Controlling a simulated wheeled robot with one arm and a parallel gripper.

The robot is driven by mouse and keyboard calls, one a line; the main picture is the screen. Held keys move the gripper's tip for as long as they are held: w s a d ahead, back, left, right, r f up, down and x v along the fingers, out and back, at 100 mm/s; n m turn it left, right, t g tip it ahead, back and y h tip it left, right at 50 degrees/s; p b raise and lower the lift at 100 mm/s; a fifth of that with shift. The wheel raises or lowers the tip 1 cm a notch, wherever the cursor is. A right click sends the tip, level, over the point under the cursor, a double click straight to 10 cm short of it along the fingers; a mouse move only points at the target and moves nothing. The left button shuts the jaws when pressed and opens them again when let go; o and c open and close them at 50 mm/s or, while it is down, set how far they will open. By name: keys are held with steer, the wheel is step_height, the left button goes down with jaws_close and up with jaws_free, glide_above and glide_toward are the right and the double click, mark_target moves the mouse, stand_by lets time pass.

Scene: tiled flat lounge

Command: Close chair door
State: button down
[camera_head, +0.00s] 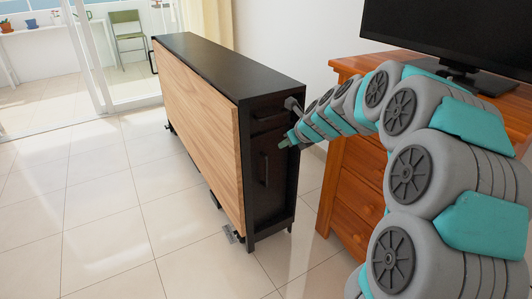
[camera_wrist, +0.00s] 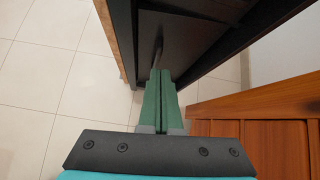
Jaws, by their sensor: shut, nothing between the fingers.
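A dark brown folding cabinet (camera_head: 215,62) with a light wood side panel (camera_head: 195,120) stands in the middle of the head view. Its narrow end has a dark door (camera_head: 277,190) with a vertical handle (camera_head: 265,168). In the wrist view the dark door (camera_wrist: 190,45) and its handle (camera_wrist: 157,52) lie just beyond the fingertips. My gripper (camera_head: 284,143) is at the upper part of this end, and its green fingers (camera_wrist: 160,82) are shut and empty. I cannot tell whether the fingers touch the door, or how far it stands open.
An orange wooden chest of drawers (camera_head: 367,165) with a black television (camera_head: 455,35) on it stands close on the right, beside my arm. Tiled floor (camera_head: 105,210) is clear on the left. A glass sliding door (camera_head: 120,60) and a green chair (camera_head: 127,30) are at the back.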

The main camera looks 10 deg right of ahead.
steer(key=w+d+f+n+t+h, duration=0.3)
steer(key=d+f+n+h, duration=0.35)
steer(key=d+f, duration=0.75)
steer(key=s+a+n+t+y+p, duration=0.1)
steer(key=s+a+n+t+y, duration=0.15)
steer(key=a+n+y, duration=0.45)
steer(key=s+a+n+t+y, duration=0.25)
steer(key=a+n+y, duration=0.2)
steer(key=a, duration=0.45)
steer(key=x, duration=0.8)
steer(key=f+p+x, duration=0.1)
steer(key=x, duration=0.3)
steer(key=shift+w+f, duration=0.1)
steer(key=shift+w, duration=0.25)
